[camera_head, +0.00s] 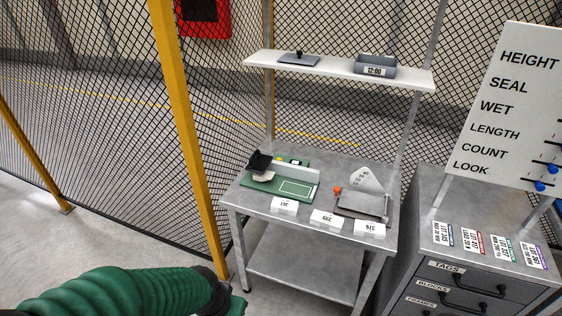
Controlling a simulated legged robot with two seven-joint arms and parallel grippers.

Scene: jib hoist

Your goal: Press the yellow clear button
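A green device (262,187) with a black and white part on its left stands at the left of the metal workbench. Behind its grey rail is a small green panel (303,162) with tiny coloured spots. One yellowish spot (280,159) there may be the yellow clear button, but it is too small to be sure. My green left arm comes in at the lower left, in front of and below the bench, apart from it. My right gripper is not in view.
The workbench (262,208) also holds a grey plate fixture (361,204) with an orange knob and several number cards. A white shelf (335,71) spans above it, carrying a clock box (374,66). A drawer cabinet (462,275) and sign board (513,100) stand right. A yellow post (185,130) rises left.

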